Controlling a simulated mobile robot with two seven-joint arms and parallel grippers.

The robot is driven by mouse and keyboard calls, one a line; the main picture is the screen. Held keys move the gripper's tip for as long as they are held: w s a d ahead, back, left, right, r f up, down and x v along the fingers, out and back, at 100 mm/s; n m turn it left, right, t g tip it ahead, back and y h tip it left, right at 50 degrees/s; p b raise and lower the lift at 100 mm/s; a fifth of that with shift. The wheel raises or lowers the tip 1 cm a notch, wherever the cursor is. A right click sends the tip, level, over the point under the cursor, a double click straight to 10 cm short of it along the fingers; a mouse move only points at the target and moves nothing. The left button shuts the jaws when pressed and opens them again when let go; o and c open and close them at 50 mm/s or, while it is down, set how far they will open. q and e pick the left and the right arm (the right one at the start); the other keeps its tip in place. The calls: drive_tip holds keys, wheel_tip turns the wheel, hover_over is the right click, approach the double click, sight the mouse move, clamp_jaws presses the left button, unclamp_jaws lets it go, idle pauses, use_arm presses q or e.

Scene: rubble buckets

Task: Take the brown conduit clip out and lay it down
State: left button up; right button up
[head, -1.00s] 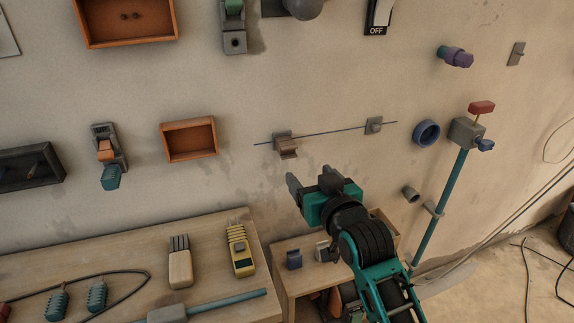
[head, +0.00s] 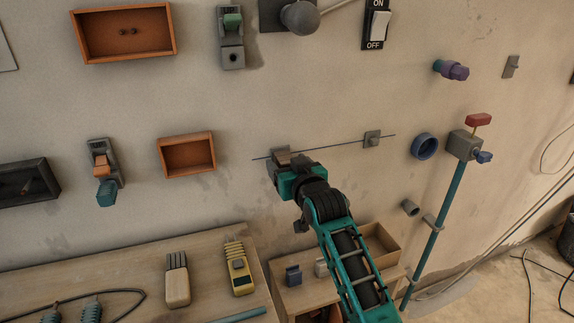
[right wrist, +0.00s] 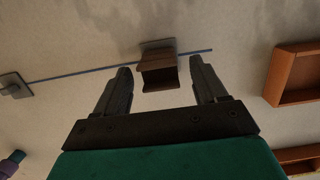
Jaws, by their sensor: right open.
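The brown conduit clip (head: 281,154) sits on a small grey wall plate, on the thin blue rod (head: 333,145) that runs along the wall. In the right wrist view the clip (right wrist: 158,73) shows as a brown channel-shaped block with its grey plate (right wrist: 157,44) behind it. My right gripper (head: 279,170) is at the clip, partly hiding it in the head view. In the right wrist view my right gripper (right wrist: 160,80) is open, one finger on each side of the clip with gaps showing. My left gripper is not in view.
A second grey plate (head: 372,138) holds the rod's right part. An orange wall box (head: 187,137) is left of the clip. Below are a wooden bench (head: 125,265) with tools and a lower shelf with an open wooden tray (head: 392,246) and small blocks.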

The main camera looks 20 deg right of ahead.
drive_tip(key=shift+w+f, duration=0.1)
drive_tip(key=shift+w, duration=0.45)
drive_tip(key=shift+c, duration=0.4)
drive_tip(key=c, duration=1.1)
drive_tip(key=shift+s+p, duration=1.45)
drive_tip(key=shift+s, duration=0.15)
drive_tip(key=shift+s+p, duration=0.3)
drive_tip(key=shift+s, duration=0.5)
